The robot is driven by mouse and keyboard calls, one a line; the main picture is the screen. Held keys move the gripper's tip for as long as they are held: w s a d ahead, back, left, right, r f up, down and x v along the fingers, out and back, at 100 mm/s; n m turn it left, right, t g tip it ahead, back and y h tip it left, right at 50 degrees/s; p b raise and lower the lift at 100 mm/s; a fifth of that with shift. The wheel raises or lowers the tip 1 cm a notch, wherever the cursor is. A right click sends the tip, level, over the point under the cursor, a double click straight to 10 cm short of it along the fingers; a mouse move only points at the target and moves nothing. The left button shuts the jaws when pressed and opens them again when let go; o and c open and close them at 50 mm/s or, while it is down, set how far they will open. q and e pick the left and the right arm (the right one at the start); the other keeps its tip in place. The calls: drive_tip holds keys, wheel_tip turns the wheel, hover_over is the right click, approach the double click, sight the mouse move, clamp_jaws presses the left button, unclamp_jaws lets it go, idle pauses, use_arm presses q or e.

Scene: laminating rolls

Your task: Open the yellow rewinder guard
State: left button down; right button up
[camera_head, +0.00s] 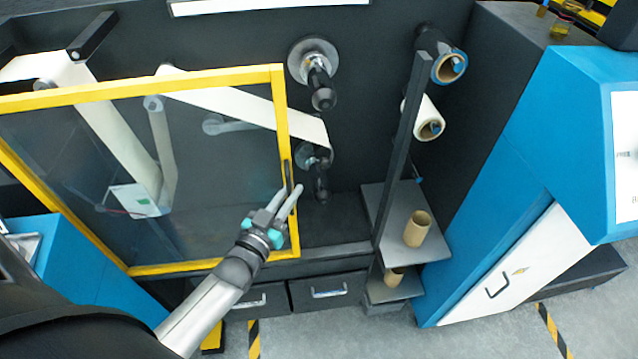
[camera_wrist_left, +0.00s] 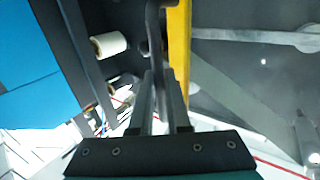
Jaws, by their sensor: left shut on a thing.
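The yellow-framed guard (camera_head: 285,130) with its clear panel fills the left half of the head view, in front of rollers and a white web. A black handle (camera_head: 287,174) sits on its right upright. My left gripper (camera_head: 287,192) is shut on this handle. In the left wrist view the gripper's fingers (camera_wrist_left: 160,85) close around the dark handle (camera_wrist_left: 153,30), beside the yellow upright (camera_wrist_left: 179,50). The guard's right edge lies left of the two dark spindles, which show uncovered. My right gripper is not in view.
Two dark spindles (camera_head: 320,90) stick out right of the guard. A grey shelf rack (camera_head: 395,205) holds a cardboard core (camera_head: 417,229), with rolls (camera_head: 428,118) above it. Drawers (camera_head: 328,291) lie below. A blue cabinet (camera_head: 500,190) stands at the right.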

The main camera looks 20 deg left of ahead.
use_arm(q)
approach(203, 186)
drive_tip(key=w, duration=0.4)
drive_tip(key=shift+f, duration=0.1)
drive_tip(key=c, duration=1.2)
unclamp_jaws()
drive_tip(key=shift+o, duration=0.2)
drive_tip(key=s, duration=1.5)
drive_tip(key=shift+b, duration=0.45)
drive_tip(key=shift+s+f, duration=0.1)
